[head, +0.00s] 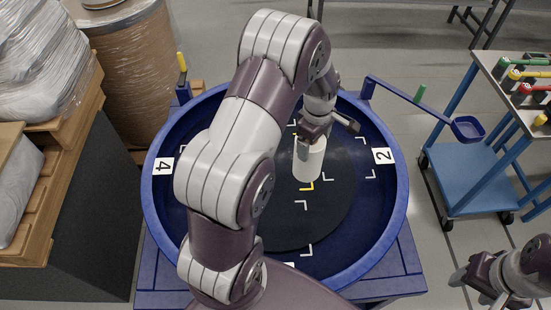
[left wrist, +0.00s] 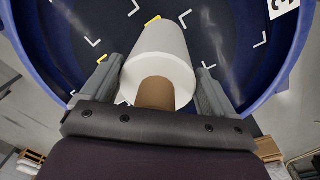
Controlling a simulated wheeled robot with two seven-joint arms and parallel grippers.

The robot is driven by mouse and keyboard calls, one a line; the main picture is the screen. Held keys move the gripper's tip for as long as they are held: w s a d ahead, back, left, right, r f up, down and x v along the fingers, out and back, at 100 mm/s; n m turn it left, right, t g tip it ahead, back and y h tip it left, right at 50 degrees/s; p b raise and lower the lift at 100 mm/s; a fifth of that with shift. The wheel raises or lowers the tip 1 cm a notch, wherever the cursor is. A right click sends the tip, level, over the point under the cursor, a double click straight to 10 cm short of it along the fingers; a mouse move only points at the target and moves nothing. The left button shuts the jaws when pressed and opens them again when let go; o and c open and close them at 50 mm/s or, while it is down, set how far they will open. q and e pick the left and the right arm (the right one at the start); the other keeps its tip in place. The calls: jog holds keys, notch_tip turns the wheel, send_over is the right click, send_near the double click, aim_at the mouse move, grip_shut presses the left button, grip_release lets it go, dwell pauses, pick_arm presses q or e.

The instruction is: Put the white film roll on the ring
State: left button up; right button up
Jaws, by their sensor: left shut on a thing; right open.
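The white film roll (head: 308,163) is held in my left gripper (head: 311,138), over the dark floor of a round blue tub (head: 158,205). In the left wrist view the roll (left wrist: 160,50) sits between the two grey fingers, its brown core end (left wrist: 156,93) toward the camera. I cannot tell whether its far end touches the floor. I cannot make out a separate ring; white and yellow corner marks lie on the dark floor around the roll. My right gripper (head: 468,288) is open and empty at the lower right, outside the tub.
Number plates 4 (head: 163,166) and 2 (head: 382,156) are on the tub wall. A blue cart (head: 468,180) stands right. Wrapped sacks (head: 40,60) and a brown drum (head: 138,70) stand left.

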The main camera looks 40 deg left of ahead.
pick_arm(q)
jog(key=s+a+f+p, duration=0.1)
jog(key=a+f+p, duration=0.3)
jog(key=a+f, duration=0.6)
jog(key=shift+s+a+f+p, duration=0.15)
jog(key=shift+a+f+p, duration=0.1)
jog(key=shift+p, duration=0.15)
jog(key=o, duration=1.8)
notch_tip(320, 180, up, 12)
jog(key=b, duration=0.4)
jog(key=s+d+r+m, duration=0.4)
jog(key=s+d+m, duration=0.3)
jog(key=d+m, duration=0.2)
jog(key=s+d+r+m, duration=0.4)
jog(key=s+d+m, duration=0.4)
jog(key=d, duration=0.2)
jog(key=shift+t, duration=0.4)
jog(key=f+b, duration=0.2)
jog(key=f, duration=0.1)
jog(key=f+b, duration=0.2)
jog(key=shift+w+a+f, duration=0.1)
jog(key=shift+w+a, duration=0.2)
jog(key=shift+a, duration=0.05)
